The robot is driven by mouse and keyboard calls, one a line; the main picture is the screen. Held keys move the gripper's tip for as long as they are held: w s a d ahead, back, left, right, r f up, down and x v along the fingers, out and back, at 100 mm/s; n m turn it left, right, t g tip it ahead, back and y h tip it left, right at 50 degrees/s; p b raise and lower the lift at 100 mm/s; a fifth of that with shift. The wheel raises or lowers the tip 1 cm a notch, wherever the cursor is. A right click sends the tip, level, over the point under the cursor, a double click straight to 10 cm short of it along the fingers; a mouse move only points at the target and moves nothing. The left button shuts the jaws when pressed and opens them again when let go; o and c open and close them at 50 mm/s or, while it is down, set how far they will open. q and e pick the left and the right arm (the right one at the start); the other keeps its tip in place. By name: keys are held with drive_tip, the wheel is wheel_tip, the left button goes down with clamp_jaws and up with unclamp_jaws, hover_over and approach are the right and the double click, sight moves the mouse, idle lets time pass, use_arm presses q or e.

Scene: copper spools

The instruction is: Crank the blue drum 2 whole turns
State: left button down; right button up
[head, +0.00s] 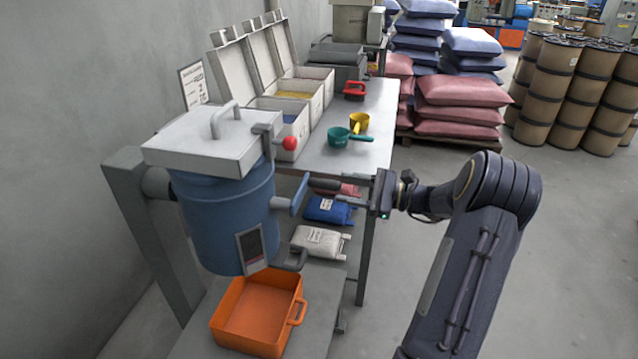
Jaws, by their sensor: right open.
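The blue drum (222,220) hangs upright in a grey stand, with its white lid (215,138) on. A lever with a red ball (289,143) is at the lid's right edge. On the drum's right side is a blue crank arm (298,196), its dark handle (325,184) sticking out to the right. My right gripper (343,192) is open at the handle's outer end, fingers pointing left towards the drum. I cannot tell whether the handle lies between the fingers or touches them. My left gripper is not in view.
An orange tray (258,312) sits below the drum. The table (377,110) behind holds open boxes, a green scoop (338,137), a yellow scoop (359,123) and a red scoop (354,90). Bags lie on the shelf below. Stacked sacks and spools stand farther back; the right floor is clear.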

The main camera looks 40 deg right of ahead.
sight(309, 182)
drive_tip(key=x, duration=0.6)
drive_tip(key=shift+a, duration=0.1)
clamp_jaws()
